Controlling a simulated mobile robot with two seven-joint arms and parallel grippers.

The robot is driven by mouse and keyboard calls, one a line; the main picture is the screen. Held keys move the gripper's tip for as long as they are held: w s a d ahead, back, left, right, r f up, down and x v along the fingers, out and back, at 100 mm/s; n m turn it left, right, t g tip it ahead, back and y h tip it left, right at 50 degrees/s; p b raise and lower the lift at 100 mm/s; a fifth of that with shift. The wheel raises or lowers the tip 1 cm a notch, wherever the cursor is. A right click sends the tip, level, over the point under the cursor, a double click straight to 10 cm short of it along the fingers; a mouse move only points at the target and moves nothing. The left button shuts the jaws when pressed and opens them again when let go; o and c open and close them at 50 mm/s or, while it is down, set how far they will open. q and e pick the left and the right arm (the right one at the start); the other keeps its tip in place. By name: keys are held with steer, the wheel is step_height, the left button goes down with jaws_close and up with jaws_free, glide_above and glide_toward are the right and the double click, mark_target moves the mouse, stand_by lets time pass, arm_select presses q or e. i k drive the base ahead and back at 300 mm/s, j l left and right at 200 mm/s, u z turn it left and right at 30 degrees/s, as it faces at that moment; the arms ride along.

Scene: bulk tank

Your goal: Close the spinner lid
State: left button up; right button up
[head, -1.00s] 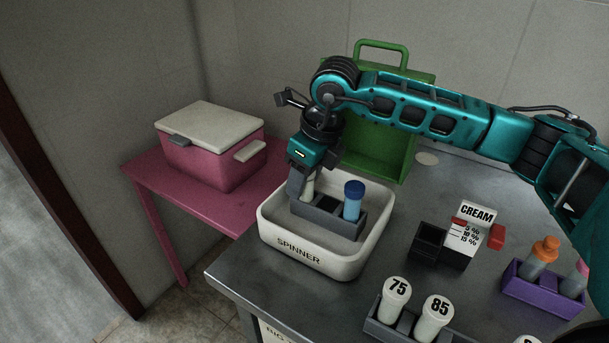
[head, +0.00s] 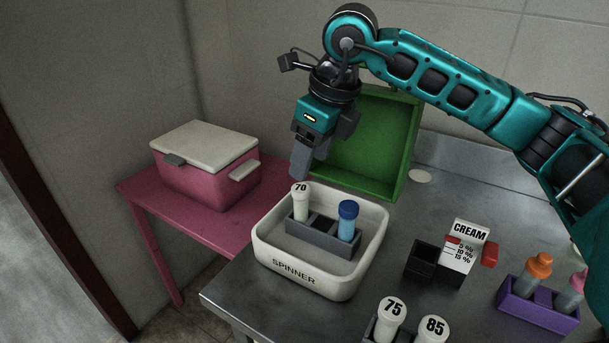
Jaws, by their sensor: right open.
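The spinner is a white square tub (head: 297,274) on the steel counter, marked SPINNER on its front. Inside it a grey rack (head: 318,238) holds a white tube marked 70 (head: 300,204) at the left and a blue-capped tube (head: 347,221) at the right. The green lid (head: 365,145) stands upright behind the tub, tilted open. Its handle is hidden behind my arm. My right gripper (head: 302,178) is open and empty, pointing down just above the 70 tube. My left gripper is not in view.
A pink cooler (head: 207,172) with a white top stands on a pink table (head: 153,200) at left. Right of the tub are a black holder with a CREAM card (head: 463,247), a purple rack (head: 538,308) with bottles, and tubes 75 (head: 391,318) and 85 (head: 431,329) in front.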

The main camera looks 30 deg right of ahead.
mark_target(376, 160)
steer(key=k, duration=1)
